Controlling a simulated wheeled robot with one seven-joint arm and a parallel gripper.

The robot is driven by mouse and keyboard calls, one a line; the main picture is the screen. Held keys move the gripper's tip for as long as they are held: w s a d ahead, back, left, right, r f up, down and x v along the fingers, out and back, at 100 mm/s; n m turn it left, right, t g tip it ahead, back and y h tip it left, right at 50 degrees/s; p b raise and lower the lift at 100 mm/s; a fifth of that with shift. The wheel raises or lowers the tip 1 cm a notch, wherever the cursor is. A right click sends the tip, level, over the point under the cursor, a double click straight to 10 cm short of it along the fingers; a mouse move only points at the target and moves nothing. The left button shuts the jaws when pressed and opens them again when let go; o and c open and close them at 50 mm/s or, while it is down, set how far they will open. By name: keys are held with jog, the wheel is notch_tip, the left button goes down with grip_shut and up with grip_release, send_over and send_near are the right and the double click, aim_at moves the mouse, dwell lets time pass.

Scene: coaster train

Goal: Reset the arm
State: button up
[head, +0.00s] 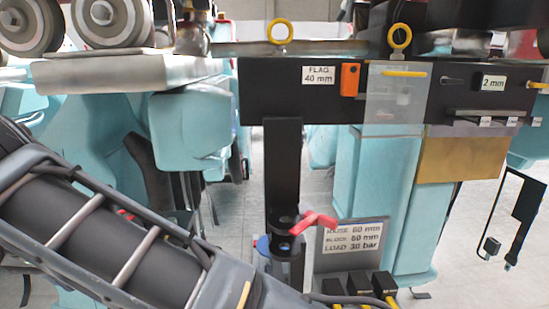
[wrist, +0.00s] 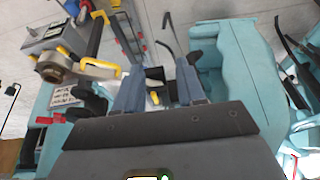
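My gripper (wrist: 160,80) shows in the wrist view as two blue-grey fingers standing apart beyond a dark plate. Nothing is clearly held between them; small dark and yellow parts show in the gap, seemingly farther off. My arm (head: 120,230) crosses the lower left of the head view, slanting down to the bottom middle. Its gripper end is not visible in the head view.
A black beam (head: 290,88) carries an orange block (head: 350,80) and labels. Below it are a red lever (head: 312,221), a label plate (head: 352,244) and a teal column (head: 400,210). A teal seat (wrist: 245,85) lies right in the wrist view.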

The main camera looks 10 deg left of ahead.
jog(key=s+d+f+g+y, duration=0.1)
jog(key=s+f+y, duration=0.15)
jog(key=f, duration=0.55)
jog(key=s+d+f+g+y, duration=0.1)
jog(key=s+d+f+y, duration=0.1)
jog(key=f+y, duration=0.35)
jog(key=s+d+f+m+t, duration=0.25)
jog(key=d+f, duration=0.25)
jog(key=d, duration=0.4)
jog(key=s+d+f+m+t, duration=0.15)
jog(key=d+f+t, duration=0.3)
jog(key=d, duration=0.45)
jog(key=s+d+m+t+h+b, duration=0.1)
jog(key=s+d+t+h, duration=0.2)
jog(key=d, duration=0.6)
jog(key=s+d+t+h, duration=0.1)
jog(key=s+d+h, duration=0.2)
jog(key=s+d, duration=0.5)
jog(key=s+d+r+n+h, duration=0.1)
jog(key=s+d+r, duration=0.3)
jog(key=d, duration=0.2)
jog(key=s+d+r+n+t+h, duration=0.1)
jog(key=s+d+r+h, duration=0.1)
jog(key=s+d+r, duration=0.2)
jog(key=d, duration=0.3)
jog(key=shift+s+d+r+t+h, duration=0.25)
jog(key=shift+s+d+t+h, duration=0.05)
jog(key=shift+s, duration=0.1)
